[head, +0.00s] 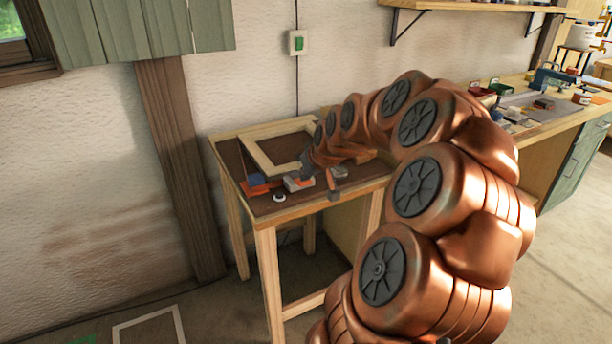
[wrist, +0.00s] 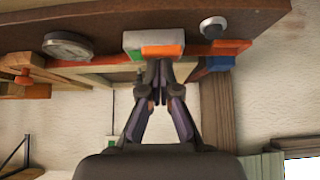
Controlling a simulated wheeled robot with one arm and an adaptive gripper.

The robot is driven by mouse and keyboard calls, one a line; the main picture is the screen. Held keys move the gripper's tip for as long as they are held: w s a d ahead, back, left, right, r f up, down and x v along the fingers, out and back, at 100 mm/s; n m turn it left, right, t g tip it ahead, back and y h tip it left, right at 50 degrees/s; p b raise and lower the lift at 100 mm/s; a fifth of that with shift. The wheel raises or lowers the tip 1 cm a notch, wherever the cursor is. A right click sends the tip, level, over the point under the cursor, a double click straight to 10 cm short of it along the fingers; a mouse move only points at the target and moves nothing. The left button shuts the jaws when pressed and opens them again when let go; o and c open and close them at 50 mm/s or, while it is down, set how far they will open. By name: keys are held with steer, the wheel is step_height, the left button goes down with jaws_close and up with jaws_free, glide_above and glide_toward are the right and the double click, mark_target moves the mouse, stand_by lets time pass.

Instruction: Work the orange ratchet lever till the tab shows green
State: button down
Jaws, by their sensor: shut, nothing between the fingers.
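On the small table, a pale grey block (head: 294,184) stands in front of my gripper (head: 307,170). In the wrist view the same block (wrist: 146,38) has an orange piece (wrist: 163,50), likely the lever, on the side facing me. A green patch (wrist: 135,57) shows at the block's left edge; I cannot tell whether it is the tab. My gripper (wrist: 160,73) is shut and empty, with its fingertips right at the orange piece. I cannot tell whether they touch it. The fingers hide part of the block's lower side in that view.
A wooden frame (head: 255,152) lies on the table (head: 290,211). A blue block (head: 257,179) and an orange bar (head: 254,191) lie left of the grey block. A white-and-dark disc (head: 279,198) and a round grey tin (wrist: 68,45) are close by. The wall stands behind.

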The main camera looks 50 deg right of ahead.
steer(key=shift+r, duration=1.05)
steer(key=r, duration=0.1)
steer(key=w+r, duration=0.1)
steer(key=r, duration=0.1)
steer(key=shift+w+d+r+p, duration=0.15)
steer(key=shift+d+r+p, duration=0.1)
steer(key=shift+r+p, duration=0.1)
steer(key=w+r+b+v, duration=0.1)
steer(key=v, duration=0.8)
steer(key=shift+r, duration=0.25)
steer(key=shift+d, duration=0.15)
